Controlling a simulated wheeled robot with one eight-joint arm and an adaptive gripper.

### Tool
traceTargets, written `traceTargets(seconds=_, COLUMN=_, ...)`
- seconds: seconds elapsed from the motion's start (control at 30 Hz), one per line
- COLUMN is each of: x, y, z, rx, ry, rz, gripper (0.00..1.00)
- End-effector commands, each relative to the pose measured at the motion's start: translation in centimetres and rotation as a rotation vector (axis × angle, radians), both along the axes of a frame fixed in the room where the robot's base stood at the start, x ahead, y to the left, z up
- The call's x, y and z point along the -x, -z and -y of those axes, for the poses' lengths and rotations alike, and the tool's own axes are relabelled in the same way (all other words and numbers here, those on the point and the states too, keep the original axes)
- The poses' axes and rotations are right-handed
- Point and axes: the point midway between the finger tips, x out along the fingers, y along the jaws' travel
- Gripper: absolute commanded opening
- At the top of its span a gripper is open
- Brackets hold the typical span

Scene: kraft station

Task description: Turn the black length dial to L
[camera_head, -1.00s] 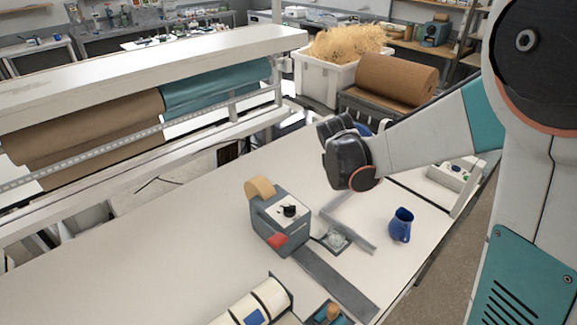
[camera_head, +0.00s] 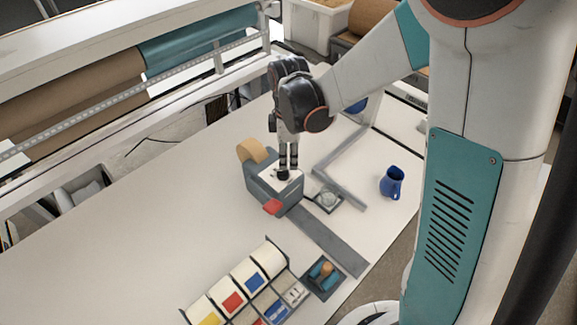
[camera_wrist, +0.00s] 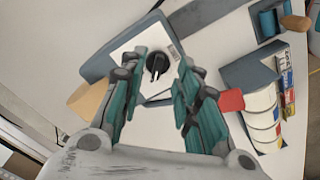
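The black length dial (camera_head: 283,175) is a small round knob on the pale top plate of a grey tape dispenser (camera_head: 262,190). In the wrist view the dial (camera_wrist: 157,64) shows a light pointer mark toward the bottom of the picture. The plate's lettering is too small to read. My gripper (camera_head: 288,164) points down over the dispenser, with its tips close to the dial. In the wrist view its teal-padded fingers are spread, one on either side of the dial, with nothing held. I cannot tell whether the tips touch it.
A tan tape roll (camera_head: 251,151) sits at the dispenser's back and a red tab (camera_head: 272,207) at its front. A blue mug (camera_head: 392,182) stands to the right. A rack of label rolls (camera_head: 232,302) is at the front. The table left of the dispenser is clear.

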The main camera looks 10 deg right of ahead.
Motion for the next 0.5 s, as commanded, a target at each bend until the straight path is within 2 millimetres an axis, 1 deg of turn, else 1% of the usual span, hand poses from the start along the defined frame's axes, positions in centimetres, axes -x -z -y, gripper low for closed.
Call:
traceTargets(seconds=0.03, x=-0.1, y=1.0, z=0.0, rx=0.0, ry=0.0, rz=0.0, gripper=0.3)
traceTargets(seconds=0.2, x=0.0, y=3.4, z=0.0, rx=0.0, ry=0.0, rz=0.0, gripper=0.3)
traceTargets(seconds=0.33, x=0.0, y=4.5, z=0.0, rx=0.0, ry=0.0, rz=0.001, gripper=0.3)
traceTargets(seconds=0.5, x=0.0, y=5.1, z=0.0, rx=0.0, ry=0.0, rz=0.001, gripper=0.3)
